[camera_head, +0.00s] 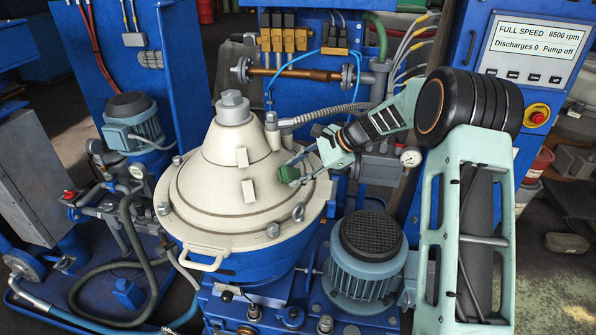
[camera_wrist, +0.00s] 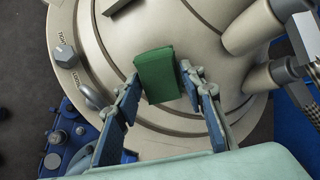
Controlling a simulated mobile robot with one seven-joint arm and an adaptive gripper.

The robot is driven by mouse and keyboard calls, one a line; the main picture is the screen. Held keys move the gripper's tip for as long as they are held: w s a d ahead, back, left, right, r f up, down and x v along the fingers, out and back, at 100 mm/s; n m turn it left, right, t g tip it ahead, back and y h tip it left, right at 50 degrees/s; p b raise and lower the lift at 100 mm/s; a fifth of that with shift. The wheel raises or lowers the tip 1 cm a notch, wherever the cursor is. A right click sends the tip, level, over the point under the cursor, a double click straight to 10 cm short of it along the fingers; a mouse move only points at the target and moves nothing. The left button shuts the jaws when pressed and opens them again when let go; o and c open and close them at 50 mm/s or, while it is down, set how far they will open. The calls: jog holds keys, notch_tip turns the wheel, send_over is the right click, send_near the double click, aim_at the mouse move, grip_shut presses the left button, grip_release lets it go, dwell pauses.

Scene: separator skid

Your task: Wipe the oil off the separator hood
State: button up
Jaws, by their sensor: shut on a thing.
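The cream separator hood (camera_head: 212,165) is a stepped cone with a bolt-like top, standing left of centre in the head view. Its pale surface (camera_wrist: 205,30) fills much of the wrist view. My gripper (camera_head: 291,165) is at the right side of the hood. It is shut on a green pad (camera_wrist: 157,75), which sits between the fingertips; the pad (camera_head: 289,175) lies at or just over the hood's sloping surface. I cannot tell whether it touches. No oil stands out on the visible hood; the part under the pad is hidden.
A blue motor (camera_head: 366,260) stands in front of the hood at right. A pressure gauge (camera_head: 411,157) and a ribbed hose (camera_head: 325,113) are near my arm. A control panel (camera_head: 533,52) reads "FULL SPEED 8500 rpm", "Discharges 0", "Pump off". A handle (camera_head: 203,259) juts from the hood's front.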

aim_at(297, 167)
jog(key=shift+w+a+f, duration=0.15)
jog(key=shift+a+f, duration=0.2)
jog(key=shift+a, duration=0.05)
jog(key=shift+w+d+r+p, duration=0.1)
jog(key=shift+w+d+p, duration=0.3)
jog(key=shift+w, duration=0.3)
jog(key=shift+w+d+r+p, duration=0.1)
jog(key=shift+w+d+p, duration=0.05)
jog(key=shift+w+p, duration=0.45)
jog(key=shift+w+d+f+p, duration=0.1)
jog(key=shift+w+d+p, duration=0.25)
jog(key=shift+w, duration=0.55)
jog(key=shift+w+d+f+p, duration=0.1)
jog(key=shift+w+d+p, duration=0.1)
jog(key=shift+w+p, duration=0.55)
jog(key=shift+w+d+p, duration=0.15)
jog(key=shift+w+d, duration=0.15)
jog(key=shift+w, duration=0.8)
